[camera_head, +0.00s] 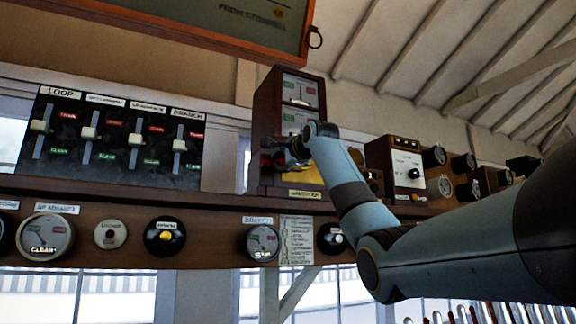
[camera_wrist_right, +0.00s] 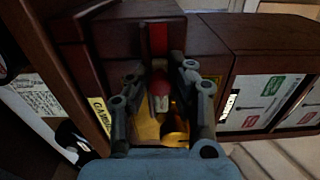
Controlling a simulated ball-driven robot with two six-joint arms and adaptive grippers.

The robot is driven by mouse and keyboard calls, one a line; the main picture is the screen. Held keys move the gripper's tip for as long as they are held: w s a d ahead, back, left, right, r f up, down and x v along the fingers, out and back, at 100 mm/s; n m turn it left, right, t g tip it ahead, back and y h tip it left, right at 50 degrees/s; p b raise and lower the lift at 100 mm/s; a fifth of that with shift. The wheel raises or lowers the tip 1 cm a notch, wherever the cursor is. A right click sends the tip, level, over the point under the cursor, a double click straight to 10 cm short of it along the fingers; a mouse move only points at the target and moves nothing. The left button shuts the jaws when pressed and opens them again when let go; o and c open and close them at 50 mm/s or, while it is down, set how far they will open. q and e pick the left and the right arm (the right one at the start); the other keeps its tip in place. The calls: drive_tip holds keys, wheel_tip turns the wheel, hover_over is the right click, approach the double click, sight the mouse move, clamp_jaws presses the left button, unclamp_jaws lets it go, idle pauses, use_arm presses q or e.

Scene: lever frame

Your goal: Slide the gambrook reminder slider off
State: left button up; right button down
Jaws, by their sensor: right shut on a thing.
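The tall wooden instrument box (camera_head: 262,110) stands on the shelf with a yellow label at its foot. In the right wrist view the partly readable label (camera_wrist_right: 100,114) starts with "GAMB". In the head view my right gripper (camera_head: 285,150) covers the box's lower front, so the knob is hidden there. My left gripper is not in view.
A black panel with several labelled sliders (camera_head: 115,135) is left of the box. Dials and round knobs line the wooden front (camera_head: 205,225) below the shelf. A smaller instrument box (camera_head: 407,165) stands to the right. An orange-framed board (camera_head: 200,30) hangs above.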

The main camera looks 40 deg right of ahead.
sight(266, 163)
drive_tip(key=shift+w+a, duration=0.1)
drive_tip(key=shift+a, duration=0.05)
drive_tip(key=shift+w+a+f, duration=0.1)
drive_tip(key=shift+w+a, duration=0.15)
drive_tip(key=shift+a, duration=0.5)
drive_tip(key=shift+w+a, duration=0.2)
drive_tip(key=shift+a, duration=0.5)
drive_tip(key=shift+c, duration=2)
unclamp_jaws()
